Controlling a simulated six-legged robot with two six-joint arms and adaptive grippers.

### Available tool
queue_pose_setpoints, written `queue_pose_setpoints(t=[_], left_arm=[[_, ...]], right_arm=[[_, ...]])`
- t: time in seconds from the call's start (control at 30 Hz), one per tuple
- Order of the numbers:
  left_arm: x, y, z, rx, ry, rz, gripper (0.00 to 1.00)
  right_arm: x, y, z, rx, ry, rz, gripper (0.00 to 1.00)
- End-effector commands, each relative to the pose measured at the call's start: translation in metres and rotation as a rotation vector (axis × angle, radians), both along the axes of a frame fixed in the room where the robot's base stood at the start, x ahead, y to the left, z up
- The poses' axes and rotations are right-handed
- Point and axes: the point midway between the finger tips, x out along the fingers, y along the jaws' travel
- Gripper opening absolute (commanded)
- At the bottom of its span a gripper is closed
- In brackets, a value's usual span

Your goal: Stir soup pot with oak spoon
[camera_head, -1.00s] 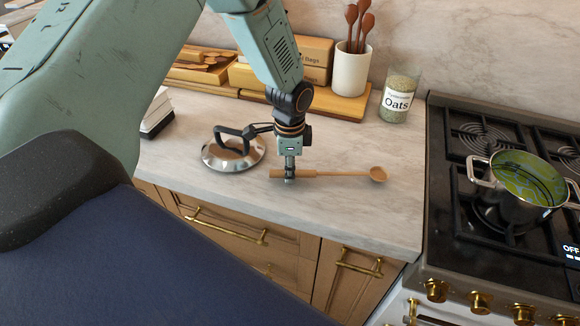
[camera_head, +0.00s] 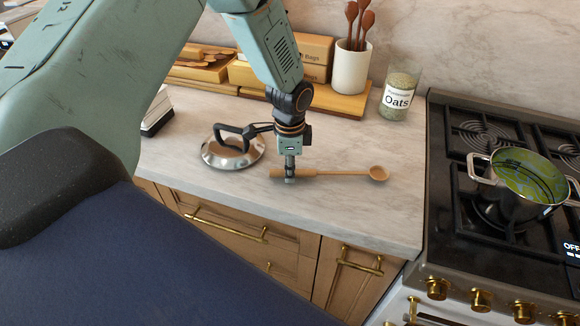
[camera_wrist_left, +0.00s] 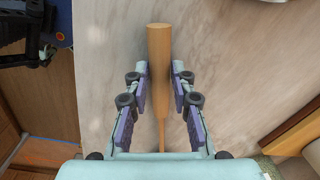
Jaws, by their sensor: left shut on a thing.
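The oak spoon (camera_head: 338,173) lies on the marble counter, its bowl pointing right and its handle to the left. My left gripper (camera_head: 290,177) points down over the handle and is shut on it. In the left wrist view the fingers (camera_wrist_left: 158,85) sit on both sides of the spoon handle (camera_wrist_left: 159,48); the spoon's bowl is hidden there. The steel soup pot (camera_head: 512,207) with green soup (camera_head: 530,176) stands open on the stove at the right, well apart from the spoon. My right gripper is not in view.
A steel lid (camera_head: 215,157) with a dark handle lies just left of the gripper. An oats jar (camera_head: 399,98), a utensil crock (camera_head: 350,70) and a wooden board (camera_head: 335,101) stand along the back. The counter between spoon and stove (camera_head: 445,225) is clear.

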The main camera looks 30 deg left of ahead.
Motion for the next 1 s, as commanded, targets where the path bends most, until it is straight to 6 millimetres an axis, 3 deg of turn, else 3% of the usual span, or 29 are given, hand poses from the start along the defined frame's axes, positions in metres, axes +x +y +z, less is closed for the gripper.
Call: queue_pose_setpoints(t=[0.43,0.47,0.5,0.77,1.0], left_arm=[[0.0001,-0.0001,-0.0049,0.000,0.000,0.000,0.00],[0.0002,0.0000,-0.0050,0.001,-0.001,0.000,0.25],[0.0002,0.0000,-0.0047,0.001,-0.001,0.000,0.28],[0.0001,-0.0001,-0.0046,0.000,0.000,0.000,0.50],[0.0000,0.0000,-0.0047,0.000,0.000,0.000,0.50]], right_arm=[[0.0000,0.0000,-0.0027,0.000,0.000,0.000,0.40],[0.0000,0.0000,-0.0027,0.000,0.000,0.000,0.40],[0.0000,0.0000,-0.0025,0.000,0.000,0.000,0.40],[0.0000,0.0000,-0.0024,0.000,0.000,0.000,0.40],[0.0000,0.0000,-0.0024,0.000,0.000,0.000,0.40]])
